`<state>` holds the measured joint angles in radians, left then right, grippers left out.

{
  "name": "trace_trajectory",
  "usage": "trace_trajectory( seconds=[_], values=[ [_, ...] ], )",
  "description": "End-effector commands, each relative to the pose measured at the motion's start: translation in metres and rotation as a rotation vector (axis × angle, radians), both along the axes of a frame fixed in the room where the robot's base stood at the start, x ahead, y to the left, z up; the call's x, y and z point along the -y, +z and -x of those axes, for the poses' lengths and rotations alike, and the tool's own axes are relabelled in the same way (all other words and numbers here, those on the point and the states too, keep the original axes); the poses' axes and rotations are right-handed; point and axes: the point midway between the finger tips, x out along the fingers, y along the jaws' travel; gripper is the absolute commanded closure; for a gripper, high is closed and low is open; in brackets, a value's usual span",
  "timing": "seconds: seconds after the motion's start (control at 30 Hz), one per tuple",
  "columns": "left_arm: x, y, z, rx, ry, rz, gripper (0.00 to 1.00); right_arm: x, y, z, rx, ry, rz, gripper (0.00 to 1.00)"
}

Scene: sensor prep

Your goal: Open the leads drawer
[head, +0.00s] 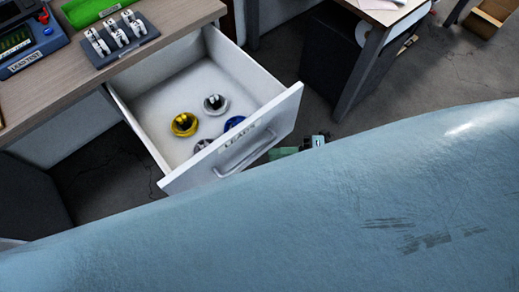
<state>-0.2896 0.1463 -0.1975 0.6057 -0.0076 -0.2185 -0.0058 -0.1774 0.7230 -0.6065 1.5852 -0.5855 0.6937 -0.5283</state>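The leads drawer (172,183) is white and stands pulled well out of the desk. Its front carries a "LEADS" label and a bar handle (246,152). Inside lie a yellow coil-like item (184,124), a grey and black one (215,103), a blue one (234,122) and a grey one partly hidden behind the front. My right gripper (298,147) seems to be the small green and dark part just right of the handle, beyond the drawer front. It is mostly hidden, and I cannot tell whether it touches the handle. My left gripper is not in view.
The wooden desk top (180,16) holds a rack with white clips (121,36), a blue tester (28,45) and a green tray (88,8). Another table (368,62) stands at the upper right. A large light-blue surface fills the foreground and blocks the view below.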

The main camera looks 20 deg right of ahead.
Motion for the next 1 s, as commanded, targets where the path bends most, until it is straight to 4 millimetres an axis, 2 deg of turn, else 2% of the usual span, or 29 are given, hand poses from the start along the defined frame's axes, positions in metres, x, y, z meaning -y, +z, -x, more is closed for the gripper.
trace_trajectory(
  seconds=[0.1,0.33,1.0],
  values=[
    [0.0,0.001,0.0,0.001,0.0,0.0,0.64,0.024,0.004,0.011,-0.001,0.0,0.002,0.8],
    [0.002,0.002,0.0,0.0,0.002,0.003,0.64,0.048,0.008,0.021,0.001,0.0,0.0,0.8],
    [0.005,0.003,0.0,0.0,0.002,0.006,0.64,0.053,0.008,0.022,-0.003,-0.008,-0.001,0.8]
  ],
)
